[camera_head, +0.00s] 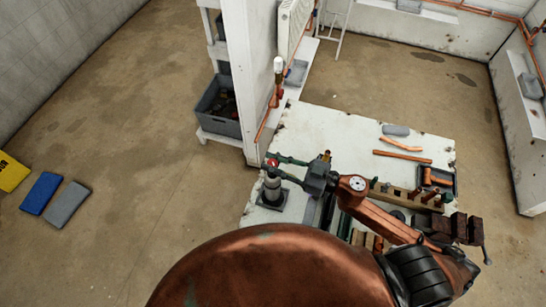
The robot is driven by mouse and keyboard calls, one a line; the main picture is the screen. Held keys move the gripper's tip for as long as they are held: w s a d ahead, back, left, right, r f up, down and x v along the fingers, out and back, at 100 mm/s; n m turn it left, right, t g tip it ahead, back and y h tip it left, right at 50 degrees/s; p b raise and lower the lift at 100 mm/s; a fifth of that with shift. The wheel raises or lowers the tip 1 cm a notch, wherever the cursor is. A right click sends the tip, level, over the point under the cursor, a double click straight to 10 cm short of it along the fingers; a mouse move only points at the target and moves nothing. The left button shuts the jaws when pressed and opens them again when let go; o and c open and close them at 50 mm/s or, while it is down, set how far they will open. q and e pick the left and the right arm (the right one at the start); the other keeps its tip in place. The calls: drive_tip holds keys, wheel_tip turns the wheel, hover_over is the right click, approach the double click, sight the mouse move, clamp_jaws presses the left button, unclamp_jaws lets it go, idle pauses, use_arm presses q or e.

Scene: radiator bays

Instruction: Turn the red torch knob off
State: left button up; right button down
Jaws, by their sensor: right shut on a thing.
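The red torch knob (272,162) is a small red spot at the top of an upright grey torch (271,193). The torch stands on a dark square base on the left part of the white bench (318,127). My right gripper (273,163) reaches in from the right, and its dark green fingers are shut on the knob from either side. The fingers partly hide the knob, so its turn position cannot be read. My left gripper is not in view.
Copper pipes (403,156), a wooden block rack (408,196), a dark tray (437,180) and a vise (457,228) occupy the bench's right side. A white post (247,80) and grey crate (219,106) stand beyond it.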

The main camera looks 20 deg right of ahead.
drive_tip(key=m+t+h+p, duration=0.2)
drive_tip(key=t+h+p, duration=0.1)
drive_tip(key=shift+r+m, duration=0.3)
drive_tip(key=shift+m, duration=0.1)
drive_tip(key=shift+f+m+t+h+p, duration=0.15)
drive_tip(key=shift+m+t+h+p, duration=0.6)
drive_tip(key=shift+h, duration=0.35)
drive_tip(key=shift+f+m+t+h, duration=0.15)
drive_tip(key=shift+m+t+h, duration=0.5)
drive_tip(key=shift+m+h, duration=0.5)
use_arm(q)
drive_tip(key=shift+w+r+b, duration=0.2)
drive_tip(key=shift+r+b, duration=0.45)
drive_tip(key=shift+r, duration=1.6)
use_arm(e)
drive_tip(key=shift+m+t+h, duration=0.5)
drive_tip(key=shift+m+h, duration=0.2)
drive_tip(key=shift+h, duration=0.75)
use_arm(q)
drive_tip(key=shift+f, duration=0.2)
use_arm(e)
drive_tip(key=shift+m+h, duration=0.3)
drive_tip(key=shift+h, duration=0.1)
drive_tip(key=c, duration=1.6)
unclamp_jaws()
